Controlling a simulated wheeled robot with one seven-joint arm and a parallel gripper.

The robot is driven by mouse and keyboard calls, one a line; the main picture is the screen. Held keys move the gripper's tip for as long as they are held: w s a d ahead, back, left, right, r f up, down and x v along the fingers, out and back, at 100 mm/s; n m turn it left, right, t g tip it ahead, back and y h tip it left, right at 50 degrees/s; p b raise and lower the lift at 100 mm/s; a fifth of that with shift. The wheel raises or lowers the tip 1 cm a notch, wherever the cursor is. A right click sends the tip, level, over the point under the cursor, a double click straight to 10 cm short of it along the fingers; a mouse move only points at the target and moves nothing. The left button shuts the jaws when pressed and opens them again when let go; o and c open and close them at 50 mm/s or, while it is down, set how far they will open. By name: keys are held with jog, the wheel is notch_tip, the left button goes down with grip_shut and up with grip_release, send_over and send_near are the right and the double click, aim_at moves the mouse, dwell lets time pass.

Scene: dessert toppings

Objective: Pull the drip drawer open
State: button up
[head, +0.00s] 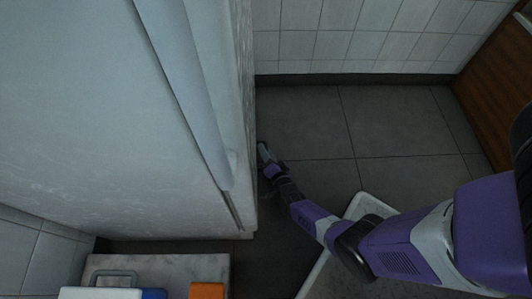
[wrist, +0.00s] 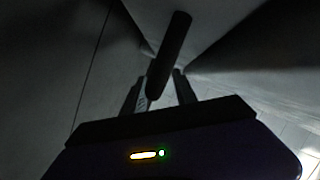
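A large pale fridge-like cabinet (head: 110,110) fills the left of the head view, with a long rounded handle (head: 185,85) on its front. My gripper (head: 264,152) is low beside the cabinet's right edge, over the dark floor. In the dark wrist view, a dark rounded bar (wrist: 170,50) lies between my two fingers (wrist: 162,82). The fingers look apart, with a gap on the right of the bar. The bar may be the drip drawer's handle, but I cannot tell. The drawer's front is not clearly visible in either view.
A pale, light-edged surface (head: 350,215) lies beneath my arm. A marbled top (head: 190,268) at the bottom left holds a white and blue item (head: 110,293) and an orange block (head: 207,290). Dark tiled floor (head: 385,120) is clear up to the white tiled wall. Brown wood (head: 500,75) stands at right.

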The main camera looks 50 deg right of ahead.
grip_shut()
dwell(1.4)
